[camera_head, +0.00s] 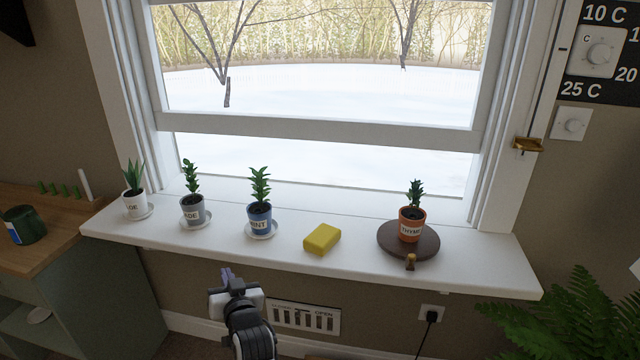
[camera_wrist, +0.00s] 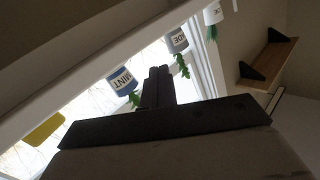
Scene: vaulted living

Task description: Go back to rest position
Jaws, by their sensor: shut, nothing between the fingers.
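My gripper (camera_head: 227,276) is in front of and below the white windowsill (camera_head: 350,262), near the mint and jade pots in the head view. Its fingers are together with nothing between them. In the wrist view my gripper (camera_wrist: 158,72) points toward the sill, and the picture is turned upside down. The blue mint pot (camera_wrist: 121,77), the grey jade pot (camera_wrist: 177,40) and a white pot (camera_wrist: 212,14) show around the fingertips there. No object is held.
On the sill stand the white pot (camera_head: 135,205), jade pot (camera_head: 192,210), mint pot (camera_head: 259,218), yellow sponge-like block (camera_head: 322,239) and orange thyme pot (camera_head: 411,225) on a dark round board (camera_head: 385,240). A wooden-topped cabinet (camera_head: 60,245) is left; a fern (camera_head: 560,320) is right.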

